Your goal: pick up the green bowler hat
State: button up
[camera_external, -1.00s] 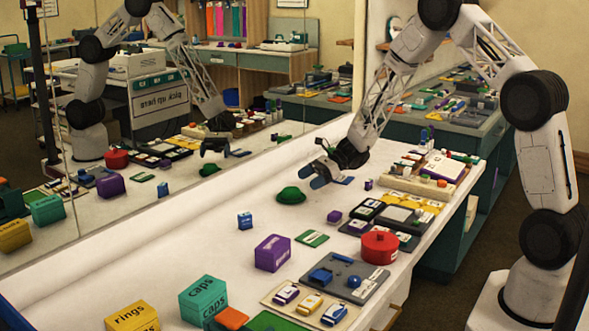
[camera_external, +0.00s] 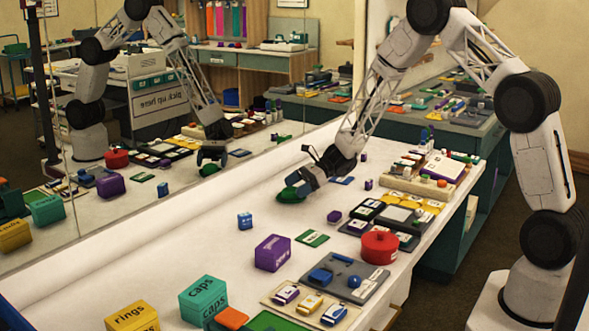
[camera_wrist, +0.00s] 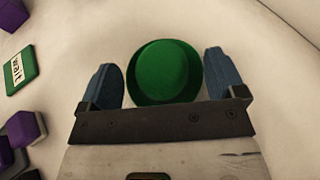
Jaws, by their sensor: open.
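The green bowler hat (camera_external: 291,195) sits brim down on the white tabletop, and my gripper partly covers it in the external view. In the wrist view the hat (camera_wrist: 165,72) lies between the two blue fingers of my gripper (camera_wrist: 165,80), crown towards the camera. The fingers stand apart, one on each side of the hat. A narrow gap shows at the right finger; the left finger is very close to the brim, and I cannot tell whether it touches. My gripper also shows in the external view (camera_external: 298,184), low at the hat.
A red round pot (camera_external: 379,247) and trays stand to the right. A mirror runs behind the table. Table left of the hat is clear.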

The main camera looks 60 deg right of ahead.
jog(key=shift+w+a+f, duration=0.25)
jog(key=shift+w+a, duration=0.05)
jog(key=shift+a, duration=0.2)
jog(key=shift+c, duration=0.5)
jog(key=c, duration=0.9)
jog(key=shift+r, duration=0.1)
jog(key=shift+r, duration=0.65)
jog(key=shift+s+r, duration=0.2)
jog(key=shift+r, duration=0.35)
jog(key=shift+s+r, duration=0.2)
jog(key=shift+r, duration=0.35)
jog(key=s, duration=0.5)
jog(key=s+r, duration=0.1)
jog(key=s, duration=0.9)
jog(key=shift+s+a+r, duration=0.1)
jog(key=shift+a+r, duration=0.05)
jog(key=shift+a, duration=0.2)
